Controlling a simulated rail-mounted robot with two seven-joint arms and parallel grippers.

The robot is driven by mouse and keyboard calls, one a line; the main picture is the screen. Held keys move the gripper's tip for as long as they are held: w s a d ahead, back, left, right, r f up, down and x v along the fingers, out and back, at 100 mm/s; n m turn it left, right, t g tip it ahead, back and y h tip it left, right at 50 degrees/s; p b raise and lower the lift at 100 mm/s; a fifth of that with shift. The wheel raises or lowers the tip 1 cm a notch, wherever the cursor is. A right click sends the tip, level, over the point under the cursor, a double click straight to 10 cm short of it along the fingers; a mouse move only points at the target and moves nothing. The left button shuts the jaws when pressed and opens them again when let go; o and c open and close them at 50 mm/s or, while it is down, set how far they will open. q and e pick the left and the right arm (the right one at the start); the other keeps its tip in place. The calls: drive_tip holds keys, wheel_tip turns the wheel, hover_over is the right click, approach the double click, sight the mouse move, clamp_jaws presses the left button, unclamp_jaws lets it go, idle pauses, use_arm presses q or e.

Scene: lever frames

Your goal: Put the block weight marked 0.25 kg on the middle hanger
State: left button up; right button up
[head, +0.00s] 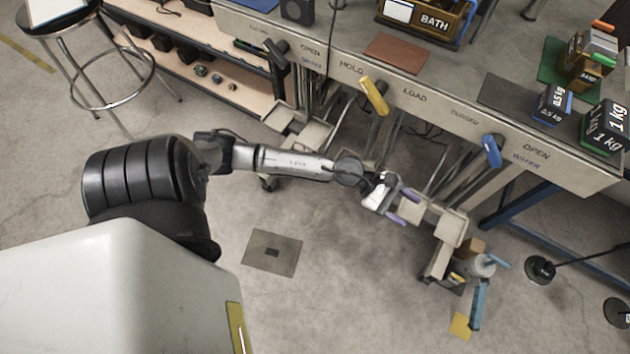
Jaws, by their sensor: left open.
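My left gripper (402,206) is open, with its purple-tipped fingers apart, below the bench front. Pale tray-like hangers hang under the bench: one pale tray (450,229) is just right of the gripper, and another tray (310,134) is farther left. I cannot tell which is the middle hanger, and my gripper partly hides that area. No block marked 0.25 kg can be made out. A block marked 0.5 kg (551,106) and a larger block marked 1 kg (605,128) stand at the bench's right end. My right gripper is not in view.
The bench front (440,103) carries a black lever (277,52), a yellow lever (374,96) and a blue lever (491,151). A stool (82,55) stands at upper left.

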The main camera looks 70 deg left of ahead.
use_arm(q)
wheel_tip(320, 180, up, 5)
drive_tip(key=a+n+t+y, duration=0.2)
drive_tip(key=n+t+y, duration=0.55)
drive_tip(key=n, duration=1.25)
drive_tip(key=s+a+f+n+g+y, duration=0.4)
drive_tip(key=s+n+y, duration=0.3)
drive_tip(key=n, duration=1)
drive_tip(key=s+d+f+n+g+h, duration=0.1)
drive_tip(key=s+d+f+n+g, duration=0.2)
drive_tip(key=s+n+g, duration=0.2)
drive_tip(key=s+d+f+n+g+h, duration=0.2)
drive_tip(key=s+n+g, duration=0.3)
drive_tip(key=s, duration=0.5)
drive_tip(key=shift+s+d+f+n, duration=0.35)
drive_tip(key=shift+d+f, duration=0.25)
drive_tip(key=shift+f, duration=0.3)
